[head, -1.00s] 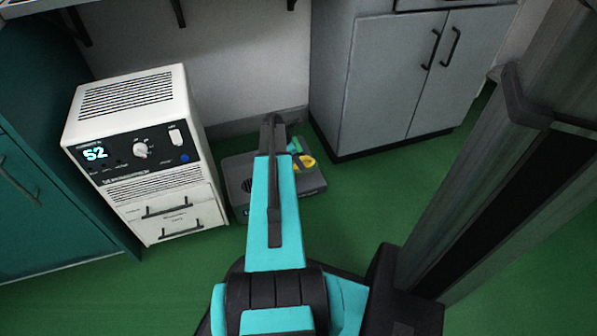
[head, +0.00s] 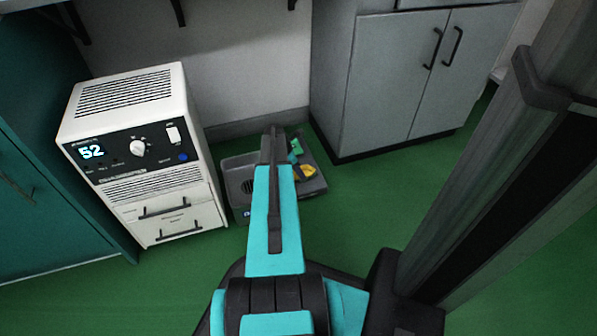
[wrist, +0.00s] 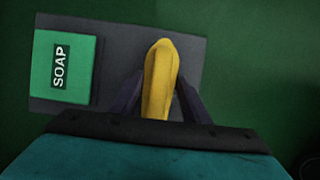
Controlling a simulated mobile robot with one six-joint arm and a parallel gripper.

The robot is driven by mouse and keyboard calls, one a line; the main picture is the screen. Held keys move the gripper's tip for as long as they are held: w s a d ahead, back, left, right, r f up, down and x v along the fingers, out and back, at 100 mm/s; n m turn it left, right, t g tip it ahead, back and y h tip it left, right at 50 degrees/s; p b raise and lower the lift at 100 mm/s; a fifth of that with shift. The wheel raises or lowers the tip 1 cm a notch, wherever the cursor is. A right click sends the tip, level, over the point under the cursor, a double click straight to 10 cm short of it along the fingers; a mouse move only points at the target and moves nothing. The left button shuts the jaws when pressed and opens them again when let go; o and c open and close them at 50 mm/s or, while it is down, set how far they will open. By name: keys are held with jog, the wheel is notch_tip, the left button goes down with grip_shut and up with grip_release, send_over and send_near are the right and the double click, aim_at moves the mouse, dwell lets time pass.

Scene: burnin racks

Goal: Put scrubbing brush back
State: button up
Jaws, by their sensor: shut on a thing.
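The scrubbing brush shows as a long yellow piece (wrist: 160,78) in the wrist view, upright in the picture between the two dark fingers. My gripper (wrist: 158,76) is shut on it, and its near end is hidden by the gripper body. Behind it lies a dark grey tray (wrist: 115,50) with a green soap box (wrist: 62,66) at its left. In the head view the yellow brush (head: 304,171) shows over the right part of the grey tray (head: 318,186) on the floor. My arm hides the tray's middle. I cannot tell whether the brush touches the tray.
A white cabinet unit (head: 140,150) with a display reading 52 stands left of the tray. A grey cupboard (head: 410,80) stands at the right back, and a wall (head: 230,75) is behind. Green floor (head: 400,210) is clear to the right of the tray.

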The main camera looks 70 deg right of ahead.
jog(key=o, duration=1.1)
jog(key=p+v, duration=0.5)
jog(key=v, duration=0.7)
jog(key=shift+p, duration=0.3)
